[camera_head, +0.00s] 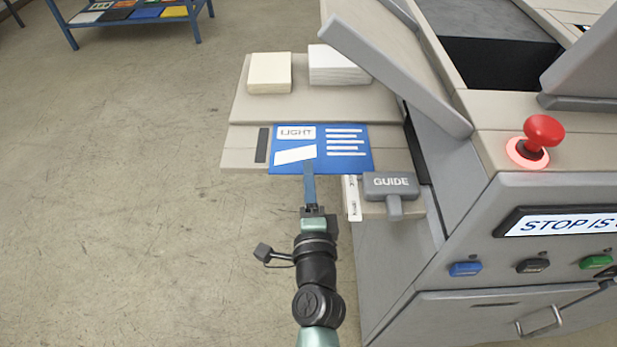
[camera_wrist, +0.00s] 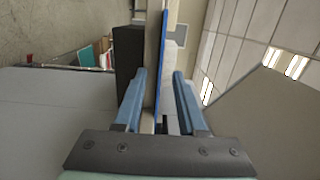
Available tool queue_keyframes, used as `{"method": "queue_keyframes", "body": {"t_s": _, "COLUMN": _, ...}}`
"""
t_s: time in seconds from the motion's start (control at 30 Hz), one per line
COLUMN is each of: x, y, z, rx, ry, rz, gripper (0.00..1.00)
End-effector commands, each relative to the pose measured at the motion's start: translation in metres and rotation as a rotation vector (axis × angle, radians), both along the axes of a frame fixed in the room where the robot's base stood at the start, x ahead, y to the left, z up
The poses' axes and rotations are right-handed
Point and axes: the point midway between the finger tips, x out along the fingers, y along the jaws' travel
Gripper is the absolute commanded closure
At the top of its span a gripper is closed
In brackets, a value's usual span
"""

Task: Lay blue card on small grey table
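The blue card (camera_head: 345,163), with white print and the word "LIGHT", lies flat on the grey-beige feed board (camera_head: 238,158) at the machine's left side in the head view. Its near edge is about at the board's front edge. My gripper (camera_head: 309,168) reaches it from the front, one blue finger over the card's near edge; the other finger is hidden below. In the wrist view, the card shows edge-on as a blue strip (camera_wrist: 161,60) between my gripper's fingers (camera_wrist: 160,78). The fingers stand apart with gaps around it. I cannot make out a separate small grey table.
Two paper stacks, cream (camera_head: 270,73) and white (camera_head: 338,66), sit behind the card. A grey GUIDE block (camera_head: 390,186) stands close at its right. The machine (camera_head: 480,250) with a red button (camera_head: 543,131) fills the right. A blue rack (camera_head: 128,20) stands far left; open floor lies between.

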Motion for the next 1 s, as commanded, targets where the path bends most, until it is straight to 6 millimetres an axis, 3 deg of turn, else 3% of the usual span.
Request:
{"method": "queue_keyframes", "body": {"t_s": 0.23, "x": 0.0002, "y": 0.0003, "z": -0.0003, "rx": 0.0, "ry": 0.0, "rz": 0.001, "gripper": 0.6}}
{"method": "queue_keyframes", "body": {"t_s": 0.47, "x": 0.0, "y": 0.0002, "z": -0.0004, "rx": 0.0, "ry": 0.001, "rz": 0.0, "gripper": 1.0}}
{"method": "queue_keyframes", "body": {"t_s": 1.0, "x": -0.0001, "y": 0.0001, "z": -0.0004, "rx": 0.0, "ry": 0.001, "rz": 0.0, "gripper": 1.0}}
